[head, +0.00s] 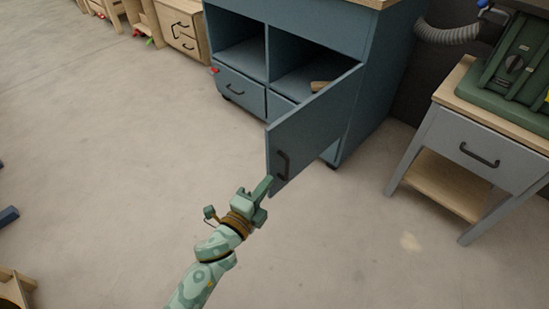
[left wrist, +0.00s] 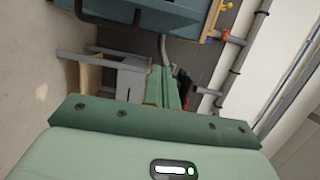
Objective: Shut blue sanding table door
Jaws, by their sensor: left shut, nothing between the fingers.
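The blue sanding table (head: 386,75) stands at the upper middle of the head view. Its door (head: 312,122) stands open, swung out toward me, with a dark bar handle (head: 283,165) near its free edge. My left gripper (head: 266,188) is shut and empty at the lower corner of the door's free edge, just below the handle. I cannot tell whether it touches the door. In the left wrist view, a blue panel with a dark handle (left wrist: 112,20) shows at the top, beyond the gripper body. My right gripper is in neither view.
A grey table (head: 443,135) with a drawer and a green machine (head: 510,60) stands at the right. A grey hose (head: 447,34) runs behind. Wooden cabinets (head: 180,28) stand at the upper left. A small wooden block (head: 320,86) lies in the open compartment. The floor left of the door is clear.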

